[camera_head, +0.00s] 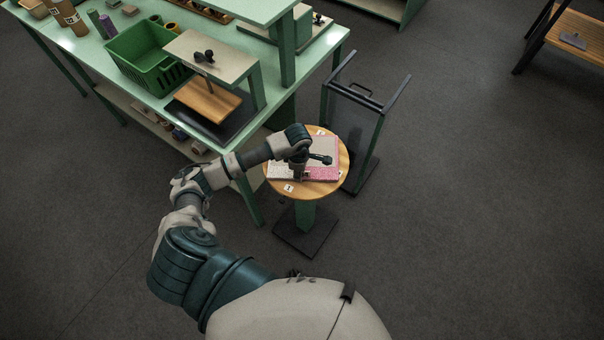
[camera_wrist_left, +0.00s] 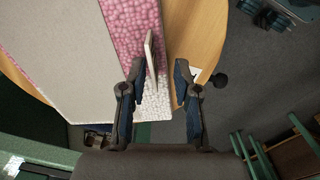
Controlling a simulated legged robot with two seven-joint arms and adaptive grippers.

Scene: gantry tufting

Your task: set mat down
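The mat (camera_head: 322,172) lies flat on the round wooden table (camera_head: 343,162). It has a pink and white bobbly pile with a plain grey-beige area over part of it. In the left wrist view the pink pile (camera_wrist_left: 124,25) shows beside the bare wood (camera_wrist_left: 196,30). My left gripper (camera_wrist_left: 160,70) is over the mat's edge. Its fingers are apart, and a thin upright tab (camera_wrist_left: 151,62) stands close to the left finger; I cannot tell if they touch. In the head view the left gripper (camera_head: 300,174) hides part of the mat. My right gripper is not in view.
A green workbench (camera_head: 90,62) with a green basket (camera_head: 146,54) and a raised shelf stands left of the table. A dark-topped cart frame (camera_head: 362,105) stands close on the right. Open floor lies farther right.

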